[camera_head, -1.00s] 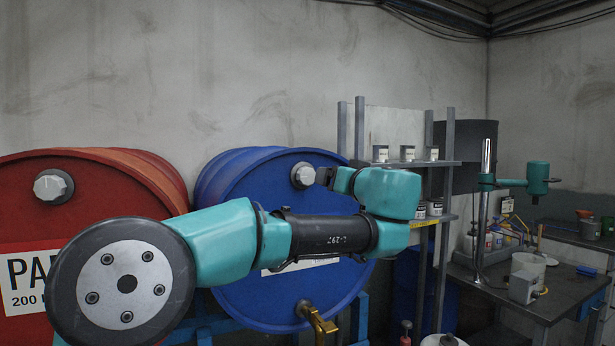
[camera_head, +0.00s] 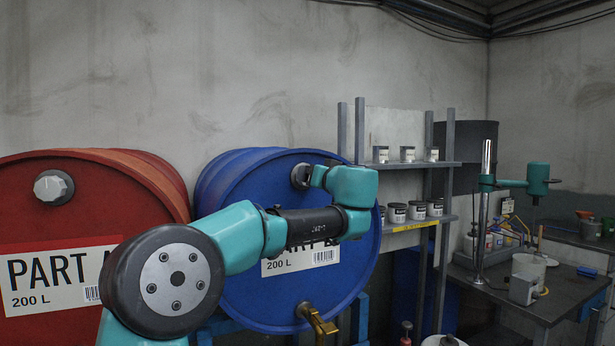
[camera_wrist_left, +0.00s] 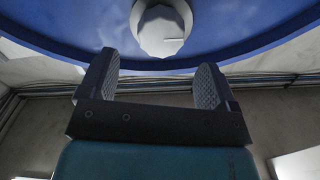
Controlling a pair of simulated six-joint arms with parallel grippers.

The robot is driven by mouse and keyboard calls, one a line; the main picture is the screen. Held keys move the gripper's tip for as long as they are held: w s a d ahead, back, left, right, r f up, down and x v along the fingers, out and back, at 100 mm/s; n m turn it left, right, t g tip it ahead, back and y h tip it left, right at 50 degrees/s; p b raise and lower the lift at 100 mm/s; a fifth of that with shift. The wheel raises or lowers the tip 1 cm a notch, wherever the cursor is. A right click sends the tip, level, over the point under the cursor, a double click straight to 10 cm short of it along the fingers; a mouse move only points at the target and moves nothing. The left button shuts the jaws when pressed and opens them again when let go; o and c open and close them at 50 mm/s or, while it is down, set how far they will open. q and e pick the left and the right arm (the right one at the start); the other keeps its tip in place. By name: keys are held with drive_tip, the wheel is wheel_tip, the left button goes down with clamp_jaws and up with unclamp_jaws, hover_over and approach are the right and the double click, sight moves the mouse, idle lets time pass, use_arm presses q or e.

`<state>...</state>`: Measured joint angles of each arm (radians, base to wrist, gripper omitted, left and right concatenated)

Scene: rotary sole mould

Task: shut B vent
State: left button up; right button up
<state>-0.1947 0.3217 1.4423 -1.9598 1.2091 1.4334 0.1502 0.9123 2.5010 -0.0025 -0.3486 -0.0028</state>
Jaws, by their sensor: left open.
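The blue drum (camera_head: 240,200) lies on its side with its round end facing me, labelled PART and 200 L; my arm covers the last letter. Its white vent knob (camera_wrist_left: 162,30) shows in the left wrist view, just beyond my fingertips and roughly between them. In the head view the knob is mostly hidden behind my left gripper (camera_head: 303,176). My left gripper is open and empty; its two fingers (camera_wrist_left: 155,85) stand apart, short of the knob. My right gripper is not in view.
The red PART A drum (camera_head: 90,215) lies to the left with its own white knob (camera_head: 54,187). A brass tap (camera_head: 318,320) sticks out low on the blue drum. A shelf with small tins (camera_head: 408,154) stands to the right, and a workbench (camera_head: 560,285) stands further right.

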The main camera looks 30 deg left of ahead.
use_arm(q)
drive_tip(key=x, duration=0.6)
drive_tip(key=shift+w+a, duration=0.1)
drive_tip(key=shift+a, duration=0.05)
drive_tip(key=c, duration=0.9)
